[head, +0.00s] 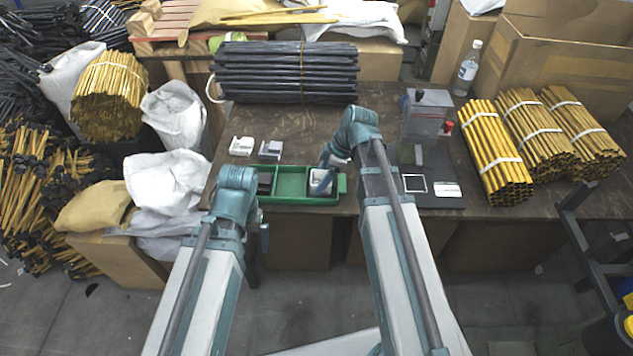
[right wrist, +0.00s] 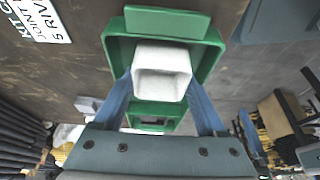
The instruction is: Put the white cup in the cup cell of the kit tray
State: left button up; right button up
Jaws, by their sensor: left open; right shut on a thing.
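The green kit tray (head: 290,200) lies near the front edge of the table. The white cup (right wrist: 162,70) is between the blue fingers of my right gripper (right wrist: 163,92), which is shut on it. In the right wrist view the tray's green end (right wrist: 165,22) frames the cup. In the head view the cup (head: 321,177) is at the tray's right end cell, partly hidden by my right gripper (head: 324,184). I cannot tell whether its base touches the cell floor. My left gripper (head: 264,238) is open, in front of the table edge, apart from the tray.
Two small pale parts (head: 242,146) (head: 270,149) sit behind the tray. A dark item (head: 264,184) is in its left cell. A press (head: 425,118) stands to the right on a dark base, with a label card (head: 447,189). Dark rods (head: 285,72) lie at the back.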

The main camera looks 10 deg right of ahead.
jog(key=shift+d, duration=0.15)
jog(key=shift+f, duration=0.1)
jog(key=o, duration=1.3)
jog(key=shift+c, duration=0.2)
jog(key=p+v, duration=1.1)
jog(key=v, duration=0.1)
jog(key=shift+s, duration=0.1)
